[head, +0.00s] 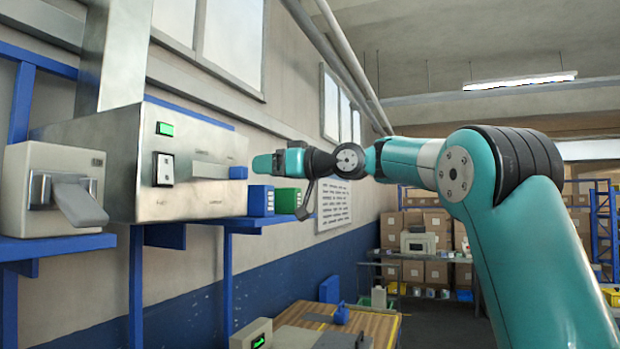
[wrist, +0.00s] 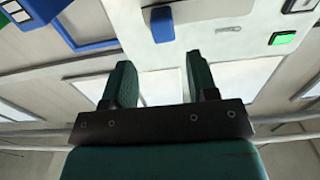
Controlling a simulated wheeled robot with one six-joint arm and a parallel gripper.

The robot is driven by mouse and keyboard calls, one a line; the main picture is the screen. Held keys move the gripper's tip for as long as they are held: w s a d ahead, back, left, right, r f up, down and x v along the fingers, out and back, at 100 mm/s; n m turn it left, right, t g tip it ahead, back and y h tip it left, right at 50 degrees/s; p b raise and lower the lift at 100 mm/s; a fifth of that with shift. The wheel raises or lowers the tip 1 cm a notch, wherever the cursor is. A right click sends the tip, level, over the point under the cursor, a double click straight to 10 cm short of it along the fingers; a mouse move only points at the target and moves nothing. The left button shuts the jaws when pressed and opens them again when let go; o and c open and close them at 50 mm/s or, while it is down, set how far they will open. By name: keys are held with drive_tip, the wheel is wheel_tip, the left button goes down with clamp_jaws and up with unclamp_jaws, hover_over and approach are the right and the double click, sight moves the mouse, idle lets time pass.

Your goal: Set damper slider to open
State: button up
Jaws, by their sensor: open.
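The damper slider is on the front of a metal box (head: 120,165) on the wall at left in the head view. Its blue knob (head: 238,172) stands at the right end of a grey bar (head: 208,170). In the wrist view the blue knob (wrist: 162,24) is at the top, beyond the fingertips and sideways between their lines. My gripper (head: 262,164) is just right of the knob in the head view. In the wrist view my gripper (wrist: 158,62) has its two fingers wide apart, with nothing between them. The labels by the slider are too small to read.
A green lamp (head: 164,129) and a rocker switch (head: 163,169) sit on the box left of the slider. A blue box (head: 261,201) and a green box (head: 288,201) stand close below my gripper. A grey lever unit (head: 60,190) is at far left.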

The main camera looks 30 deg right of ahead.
drive_tip(key=b+v, duration=0.3)
drive_tip(key=v, duration=0.8)
